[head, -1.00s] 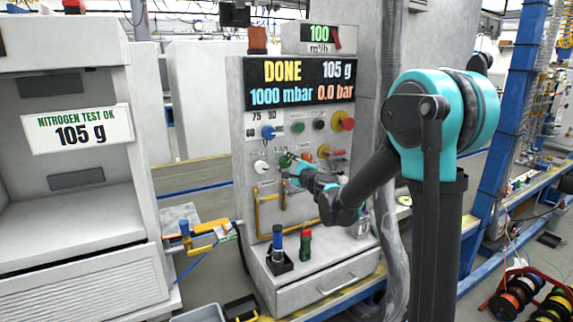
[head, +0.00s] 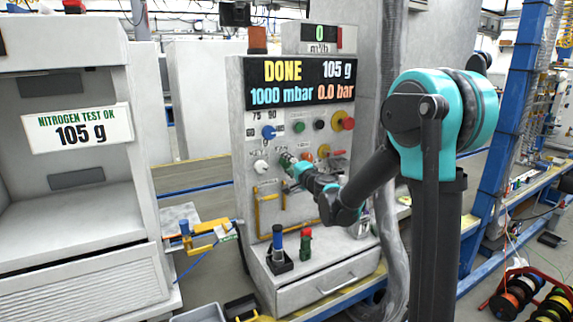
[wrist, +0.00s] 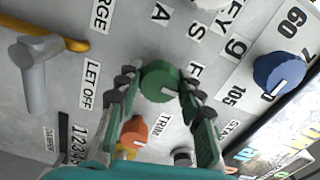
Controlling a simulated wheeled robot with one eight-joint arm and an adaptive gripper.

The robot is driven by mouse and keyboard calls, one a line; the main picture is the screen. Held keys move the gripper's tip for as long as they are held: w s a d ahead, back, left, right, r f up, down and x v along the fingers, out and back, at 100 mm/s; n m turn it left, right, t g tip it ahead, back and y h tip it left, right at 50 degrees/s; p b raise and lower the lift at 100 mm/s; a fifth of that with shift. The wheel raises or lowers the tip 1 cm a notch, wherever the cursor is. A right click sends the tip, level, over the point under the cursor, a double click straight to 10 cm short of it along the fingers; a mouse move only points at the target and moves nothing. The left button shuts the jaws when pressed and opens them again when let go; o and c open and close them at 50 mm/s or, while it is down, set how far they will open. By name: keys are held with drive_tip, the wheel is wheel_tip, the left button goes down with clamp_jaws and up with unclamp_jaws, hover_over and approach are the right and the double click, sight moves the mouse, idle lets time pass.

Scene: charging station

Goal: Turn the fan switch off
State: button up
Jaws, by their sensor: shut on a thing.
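The fan switch is a round green knob (wrist: 160,78) with a pale pointer line on the panel, beside lettering that reads partly as "FAN". In the wrist view my gripper (wrist: 158,88) has one finger on each side of the knob and is shut on it. In the head view my gripper (head: 291,166) reaches the panel (head: 245,215) from the right, and the fingers partly hide the green knob (head: 285,159). The flow display (head: 319,33) on top reads 0 m³/h.
Close to the fingers are an orange knob (wrist: 134,131), a blue knob (wrist: 277,72) and a grey lever (wrist: 33,75) with a yellow pipe. A white knob (head: 261,167) sits left of my gripper.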

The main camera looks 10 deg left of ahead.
idle(0.5)
drive_tip(key=o, duration=1.2)
drive_tip(key=shift+c, duration=0.2)
drive_tip(key=v, duration=1.2)
drive_tip(key=s+d+f+n+g+h, duration=0.4)
drive_tip(key=s+d+f, duration=0.7)
drive_tip(key=s, duration=0.3)
drive_tip(key=s+d+f+n+g+h, duration=0.5)
drive_tip(key=s+d+f+g+h, duration=0.1)
drive_tip(key=s+d+f, duration=0.5)
wheel_tip(320, 180, down, 2)
drive_tip(key=s, duration=0.2)
drive_tip(key=shift+s+d+f+g, duration=0.15)
drive_tip(key=shift+s+f+g, duration=0.1)
drive_tip(key=shift+s+g, duration=0.15)
